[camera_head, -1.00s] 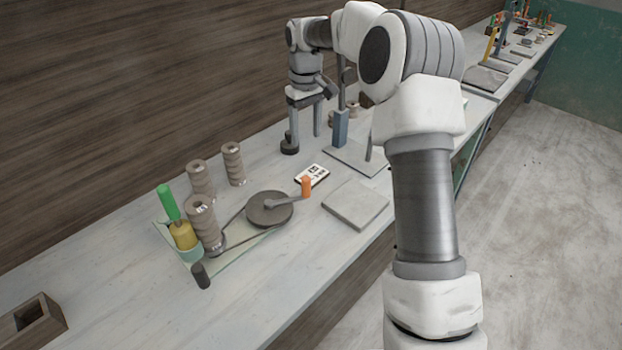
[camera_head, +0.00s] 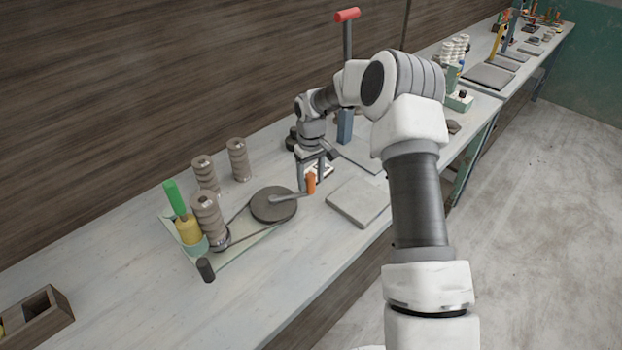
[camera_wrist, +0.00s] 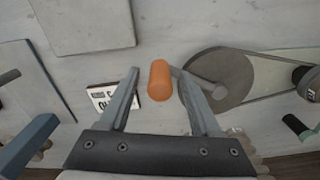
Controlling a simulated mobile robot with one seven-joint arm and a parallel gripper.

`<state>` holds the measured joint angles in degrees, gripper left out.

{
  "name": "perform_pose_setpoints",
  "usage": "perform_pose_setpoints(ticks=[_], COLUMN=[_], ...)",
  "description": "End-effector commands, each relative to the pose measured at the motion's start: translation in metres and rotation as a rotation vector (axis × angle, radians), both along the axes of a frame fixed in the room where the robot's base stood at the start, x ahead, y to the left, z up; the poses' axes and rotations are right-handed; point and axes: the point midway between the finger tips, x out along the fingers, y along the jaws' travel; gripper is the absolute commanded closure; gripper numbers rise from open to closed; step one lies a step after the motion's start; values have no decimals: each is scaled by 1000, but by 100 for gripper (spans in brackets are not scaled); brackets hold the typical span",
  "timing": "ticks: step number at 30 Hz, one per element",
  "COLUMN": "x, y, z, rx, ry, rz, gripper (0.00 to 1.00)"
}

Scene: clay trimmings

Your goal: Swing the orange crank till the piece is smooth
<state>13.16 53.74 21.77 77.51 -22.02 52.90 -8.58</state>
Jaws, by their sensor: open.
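The orange crank handle (camera_head: 311,183) stands upright at the end of a grey arm on the dark round wheel (camera_head: 273,205). A belt runs from the wheel to a spindle beside the ribbed grey-brown piece (camera_head: 208,219). My gripper (camera_head: 312,188) is open and low over the bench at the handle. In the wrist view the orange handle (camera_wrist: 160,80) shows between the two spread fingers (camera_wrist: 158,88), nearer the right one. I cannot tell whether a finger touches it. The wheel (camera_wrist: 217,79) lies to the right there.
Two more ribbed stacks (camera_head: 238,160) stand behind. A grey slab (camera_head: 357,202) lies right of the crank, and a black-and-white card (camera_wrist: 103,97) lies near the gripper.

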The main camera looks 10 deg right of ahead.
Motion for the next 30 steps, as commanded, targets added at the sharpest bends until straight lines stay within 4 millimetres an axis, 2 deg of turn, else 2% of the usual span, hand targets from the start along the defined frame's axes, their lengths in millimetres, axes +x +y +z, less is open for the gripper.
perform_pose_setpoints(ticks=[10, 21, 30], x=[0, 0, 0], y=[0, 0, 0], z=[-4, -4, -4], rx=[0, 0, 0], ry=[0, 0, 0], rz=[0, 1, 1], gripper=[36, 100, 100])
